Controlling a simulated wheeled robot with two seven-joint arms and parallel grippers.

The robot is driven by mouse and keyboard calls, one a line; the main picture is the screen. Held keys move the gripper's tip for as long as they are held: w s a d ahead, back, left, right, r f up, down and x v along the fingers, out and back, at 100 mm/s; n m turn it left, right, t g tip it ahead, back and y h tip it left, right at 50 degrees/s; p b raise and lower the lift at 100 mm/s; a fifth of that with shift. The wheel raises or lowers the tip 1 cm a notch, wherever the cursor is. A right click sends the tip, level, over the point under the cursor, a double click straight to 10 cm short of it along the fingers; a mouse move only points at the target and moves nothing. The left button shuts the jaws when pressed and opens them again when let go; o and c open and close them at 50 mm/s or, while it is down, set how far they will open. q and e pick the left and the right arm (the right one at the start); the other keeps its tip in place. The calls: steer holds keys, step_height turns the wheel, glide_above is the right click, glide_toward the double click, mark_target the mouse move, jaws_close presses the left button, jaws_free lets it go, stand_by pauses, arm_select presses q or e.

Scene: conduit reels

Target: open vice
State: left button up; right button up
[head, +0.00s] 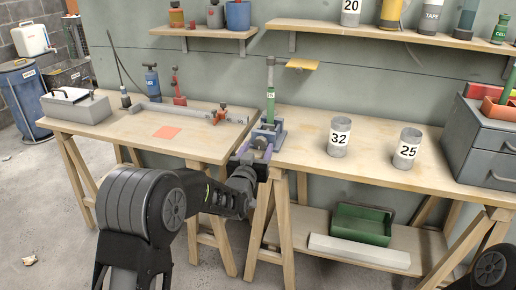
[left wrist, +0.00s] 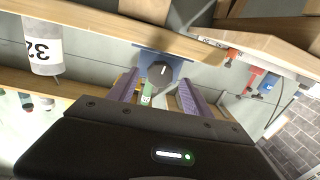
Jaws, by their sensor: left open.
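The blue vice (head: 279,134) is at the front edge of the workbench, near the gap between the two tabletops. A green tube (head: 270,97) stands upright at it. In the left wrist view the purple-grey fingers of my left gripper (left wrist: 158,92) are apart. The vice's dark round spindle end (left wrist: 160,72) lies between and beyond them, in front of its blue plate (left wrist: 176,62). I cannot tell whether the fingers touch it. My right gripper is out of view.
Two clear cylinders marked 32 (head: 339,143) and 25 (head: 405,158) stand on the right bench (head: 365,172). A grey drawer cabinet (head: 480,145) is at the right. An orange square (head: 167,132) lies on the left bench. A green bin (head: 362,222) sits on the lower shelf.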

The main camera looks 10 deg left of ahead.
arm_select(q)
steer(key=shift+w, duration=0.5)
steer(key=shift+c, duration=0.2)
jaws_close()
